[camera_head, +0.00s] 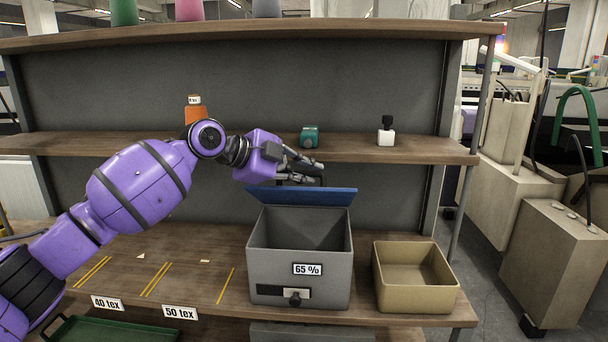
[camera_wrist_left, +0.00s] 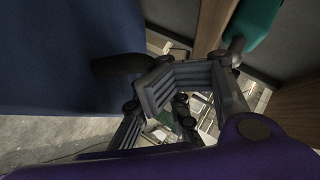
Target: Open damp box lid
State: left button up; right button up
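The grey damp box (camera_head: 267,273) with a "65 %" label stands on the lower wooden shelf. Its blue lid (camera_head: 300,196) is raised and tilted up at the back, and the box's inside shows. A blue surface (camera_wrist_left: 50,50) fills the left of the left wrist view and looks like the lid. My left gripper (camera_head: 312,172) is just above and behind the lid's top edge. Its fingers look apart in both views, with nothing clearly held between them; in the left wrist view the gripper (camera_wrist_left: 185,95) is beside the blue surface. Whether it touches the lid is unclear. My right gripper is out of view.
An open tan bin (camera_head: 390,296) stands right of the box. The middle shelf (camera_head: 400,150) above holds an orange bottle (camera_head: 194,114), a green item (camera_head: 309,136) and a white bottle (camera_head: 386,135). A green tray (camera_head: 110,332) is lower left. The shelf left of the box is mostly clear.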

pick_arm(q)
jog(key=shift+o, duration=0.7)
jog(key=shift+a+f, duration=0.15)
jog(key=shift+a, duration=0.15)
jog(key=v, duration=1.2)
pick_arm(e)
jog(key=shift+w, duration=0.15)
pick_arm(q)
jog(key=shift+c, duration=0.5)
